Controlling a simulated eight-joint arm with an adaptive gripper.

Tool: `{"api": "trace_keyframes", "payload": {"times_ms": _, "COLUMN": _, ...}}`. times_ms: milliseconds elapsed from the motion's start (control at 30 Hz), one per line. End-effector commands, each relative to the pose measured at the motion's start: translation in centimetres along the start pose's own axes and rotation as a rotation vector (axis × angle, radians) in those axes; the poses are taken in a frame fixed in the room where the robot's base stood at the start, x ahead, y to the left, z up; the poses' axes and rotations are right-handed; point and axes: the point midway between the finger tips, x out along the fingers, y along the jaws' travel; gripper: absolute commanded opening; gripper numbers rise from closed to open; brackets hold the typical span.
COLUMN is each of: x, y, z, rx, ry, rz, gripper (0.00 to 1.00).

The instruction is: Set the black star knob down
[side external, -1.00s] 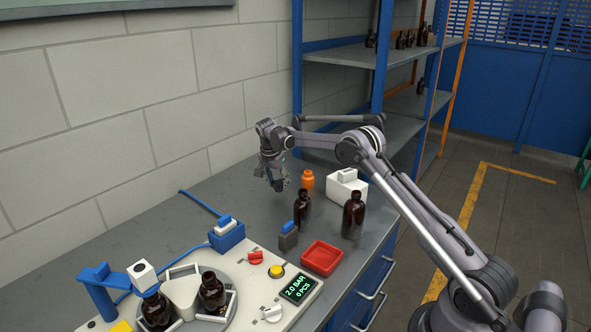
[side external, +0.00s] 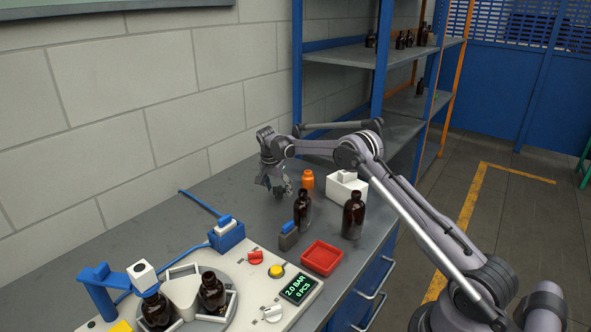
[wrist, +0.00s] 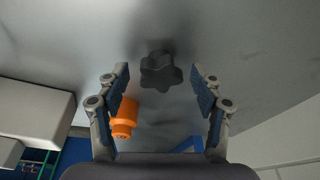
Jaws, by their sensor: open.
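The black star knob (wrist: 160,70) shows in the wrist view against the grey bench top (wrist: 255,75), between my fingertips with a gap on both sides. A dark shadow lies around it. My gripper (side external: 274,187) is open, low over the back of the bench near the wall. In the side view the fingers hide the knob or it is too small to make out. Its contact with the bench is not clearly visible.
Two amber bottles (side external: 302,212) (side external: 353,216), a white box (side external: 345,188) and a red tray (side external: 321,258) are nearby. Bench left of the gripper is clear.

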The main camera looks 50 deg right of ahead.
Motion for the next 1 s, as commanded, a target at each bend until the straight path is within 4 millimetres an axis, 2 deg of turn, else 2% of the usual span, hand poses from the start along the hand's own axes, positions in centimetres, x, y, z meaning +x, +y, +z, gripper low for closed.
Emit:
{"api": "trace_keyframes", "payload": {"times_ms": 167, "x": -1.7, "y": 0.0, "z": 0.0, "rx": -0.001, "ry": 0.000, "rz": 0.000, "gripper": 0.66}}
{"api": "trace_keyframes", "payload": {"times_ms": 600, "x": -9.9, "y": 0.0, "z": -0.1, "rx": -0.001, "ry": 0.000, "rz": 0.000, "gripper": 0.66}}
{"api": "trace_keyframes", "payload": {"times_ms": 867, "x": -12.3, "y": 0.0, "z": 0.0, "rx": -0.005, "ry": 0.000, "rz": -0.002, "gripper": 0.66}}
{"api": "trace_keyframes", "payload": {"times_ms": 1000, "x": -14.3, "y": 0.3, "z": 0.7, "rx": -0.054, "ry": 0.000, "rz": -0.025, "gripper": 0.66}}
